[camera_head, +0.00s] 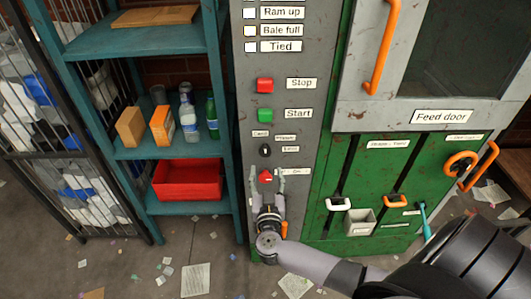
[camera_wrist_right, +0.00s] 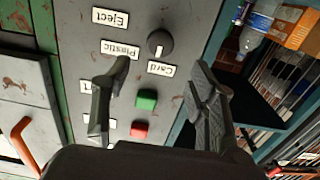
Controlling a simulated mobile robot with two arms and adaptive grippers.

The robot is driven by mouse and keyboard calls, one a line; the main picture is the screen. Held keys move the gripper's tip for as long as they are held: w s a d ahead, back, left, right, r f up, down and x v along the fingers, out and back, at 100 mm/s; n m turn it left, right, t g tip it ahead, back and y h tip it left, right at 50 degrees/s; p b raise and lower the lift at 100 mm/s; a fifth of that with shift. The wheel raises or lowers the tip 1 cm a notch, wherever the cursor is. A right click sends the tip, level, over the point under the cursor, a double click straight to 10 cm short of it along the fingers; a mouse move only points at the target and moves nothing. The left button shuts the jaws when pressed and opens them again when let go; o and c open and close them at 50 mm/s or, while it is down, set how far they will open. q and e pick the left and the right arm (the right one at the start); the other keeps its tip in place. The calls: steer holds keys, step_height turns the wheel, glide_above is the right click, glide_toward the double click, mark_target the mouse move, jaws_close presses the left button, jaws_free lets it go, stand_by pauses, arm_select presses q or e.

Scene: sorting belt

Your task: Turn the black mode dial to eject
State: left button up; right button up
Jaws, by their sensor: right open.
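The black mode dial (camera_head: 265,150) sits on the grey control panel below the green button; it also shows in the right wrist view (camera_wrist_right: 160,42). Its pale mark appears to point toward the Card label (camera_wrist_right: 161,69). The Plastic label (camera_wrist_right: 119,48) and Eject label (camera_wrist_right: 110,17) lie beside it. My right gripper (camera_head: 267,172) is open and empty in front of the panel, below the dial in the head view. In the wrist view its fingers (camera_wrist_right: 158,92) are spread wide, with the dial apart from them. My left gripper is out of view.
A red knob (camera_head: 265,177) shows between the right fingers in the head view. Stop (camera_head: 265,85) and Start (camera_head: 265,115) buttons sit above the dial. A teal shelf (camera_head: 170,152) stands left; the green baler (camera_head: 330,185) with handles stands right.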

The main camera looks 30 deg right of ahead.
mark_target(266, 152)
steer(key=x, duration=0.9)
steer(key=shift+w, duration=0.15)
steer(key=shift+c, duration=0.4)
steer(key=c, duration=1.1)
steer(key=shift+o, duration=0.2)
